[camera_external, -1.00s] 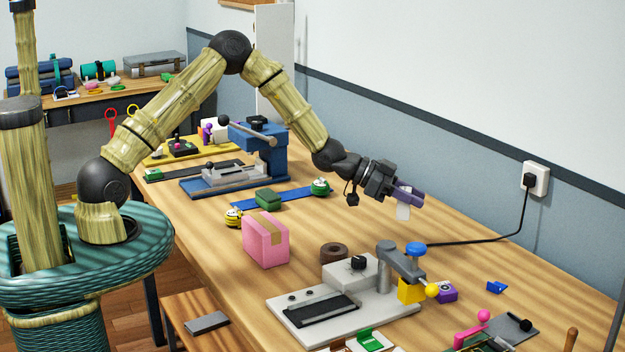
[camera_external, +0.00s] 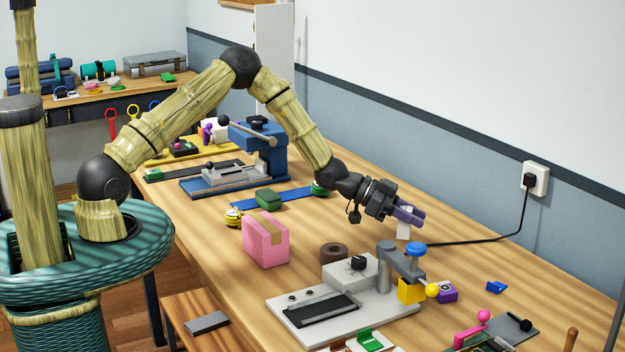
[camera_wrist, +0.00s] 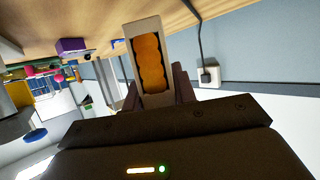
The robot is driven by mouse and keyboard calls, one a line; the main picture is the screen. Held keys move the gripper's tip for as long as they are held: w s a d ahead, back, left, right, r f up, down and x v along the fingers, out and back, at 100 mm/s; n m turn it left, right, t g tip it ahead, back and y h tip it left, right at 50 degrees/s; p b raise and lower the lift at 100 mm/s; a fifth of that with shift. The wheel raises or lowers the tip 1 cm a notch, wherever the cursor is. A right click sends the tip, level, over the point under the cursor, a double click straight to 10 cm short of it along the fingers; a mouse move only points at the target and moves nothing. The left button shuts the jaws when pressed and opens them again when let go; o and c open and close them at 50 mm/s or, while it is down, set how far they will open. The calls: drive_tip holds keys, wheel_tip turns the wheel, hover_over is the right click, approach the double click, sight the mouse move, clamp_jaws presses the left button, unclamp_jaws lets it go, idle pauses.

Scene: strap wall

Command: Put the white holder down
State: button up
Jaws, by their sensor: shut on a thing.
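My gripper (camera_external: 409,214) is shut on the white holder (camera_external: 404,231), which hangs below the purple fingers just over the table, close behind the blue-topped press. I cannot tell if its lower edge touches the table (camera_external: 365,228). In the wrist view the white holder (camera_wrist: 127,68) shows as a pale frame with a scalloped orange inside (camera_wrist: 151,62), between the two fingers (camera_wrist: 160,85). Most of the holder is hidden by the fingers in the outside view.
The grey press (camera_external: 385,268) with a blue knob stands in front of my gripper. A brown roll (camera_external: 333,252) and a pink box (camera_external: 265,241) are to the left. A black cord (camera_external: 480,241) runs to the wall socket (camera_external: 536,178). Table to the right is partly clear.

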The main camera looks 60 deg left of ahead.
sight(410, 229)
drive_tip(key=shift+f, duration=1.85)
drive_tip(key=o, duration=1)
drive_tip(key=shift+f, duration=0.1)
drive_tip(key=shift+o, duration=0.2)
drive_tip(key=shift+s+a, duration=0.1)
drive_tip(key=b+v, duration=0.1)
drive_tip(key=v, duration=1.1)
